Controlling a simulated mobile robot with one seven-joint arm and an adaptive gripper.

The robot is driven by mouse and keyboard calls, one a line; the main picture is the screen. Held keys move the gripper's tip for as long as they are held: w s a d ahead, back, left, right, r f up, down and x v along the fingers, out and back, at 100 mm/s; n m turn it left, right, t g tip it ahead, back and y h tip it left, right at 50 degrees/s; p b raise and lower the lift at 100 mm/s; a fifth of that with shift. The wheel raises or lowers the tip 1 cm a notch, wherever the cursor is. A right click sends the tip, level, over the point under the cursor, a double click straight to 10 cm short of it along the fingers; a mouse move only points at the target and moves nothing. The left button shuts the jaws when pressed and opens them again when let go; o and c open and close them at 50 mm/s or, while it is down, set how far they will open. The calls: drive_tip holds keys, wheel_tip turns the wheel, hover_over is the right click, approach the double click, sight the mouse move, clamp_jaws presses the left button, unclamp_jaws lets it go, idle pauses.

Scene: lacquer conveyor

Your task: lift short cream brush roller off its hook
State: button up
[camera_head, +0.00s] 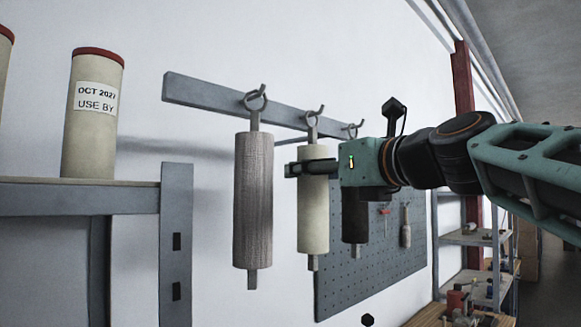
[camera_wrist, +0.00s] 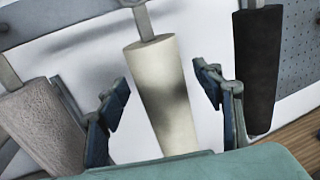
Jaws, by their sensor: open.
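The short cream brush roller (camera_head: 313,217) hangs upright from the middle hook (camera_head: 313,122) on a grey wall rail. My gripper (camera_head: 297,168) is at the roller's upper part, with a finger across its front in the head view. In the wrist view the cream roller (camera_wrist: 163,95) stands between the two open fingers of my gripper (camera_wrist: 160,98). White wall shows between the roller and each finger, so the fingers look apart from it. The roller's lower end is hidden behind my gripper's body in the wrist view.
A longer grey-brown roller (camera_head: 253,198) hangs close on the left, and a dark roller (camera_head: 354,222) hangs on the right, partly behind my gripper. A blue-grey pegboard (camera_head: 375,265) is behind. A shelf (camera_head: 75,197) at left bears a cream canister (camera_head: 92,125).

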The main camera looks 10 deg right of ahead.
drive_tip(key=shift+w+a, duration=0.25)
drive_tip(key=shift+w, duration=0.45)
drive_tip(key=shift+c, duration=0.7)
drive_tip(key=c, duration=1.2)
drive_tip(key=o, duration=0.6)
drive_tip(key=c, duration=0.7)
drive_tip(key=shift+o, duration=0.2)
drive_tip(key=shift+r+p, duration=0.85)
drive_tip(key=shift+p, duration=0.05)
